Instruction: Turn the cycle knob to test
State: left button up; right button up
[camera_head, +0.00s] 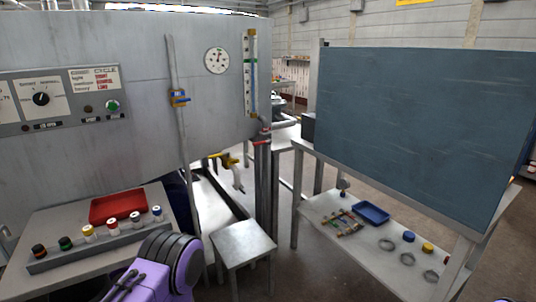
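A grey control panel (70,112) is on the large metal cabinet at the left. A round black knob (41,99) with a light pointer mark sits on a white dial plate there. The lettering around it is too small to read surely, so I cannot tell which setting it points to. A sign (106,77) with red lettering is right of it, above a green button (112,106). A purple and black part of my arm shows at the bottom, below the panel and apart from it. Neither gripper's fingers show.
A table at lower left holds a red tray (117,207) and a rack (60,262) of several capped cylinders. A small metal stand (243,243) is in the middle. At right, a bench with a blue tray (371,213) stands below a dark board (420,130).

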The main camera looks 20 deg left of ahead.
aim_at(39, 99)
jog(key=u, duration=0.95)
jog(key=i, duration=0.9)
jog(key=u, duration=0.9)
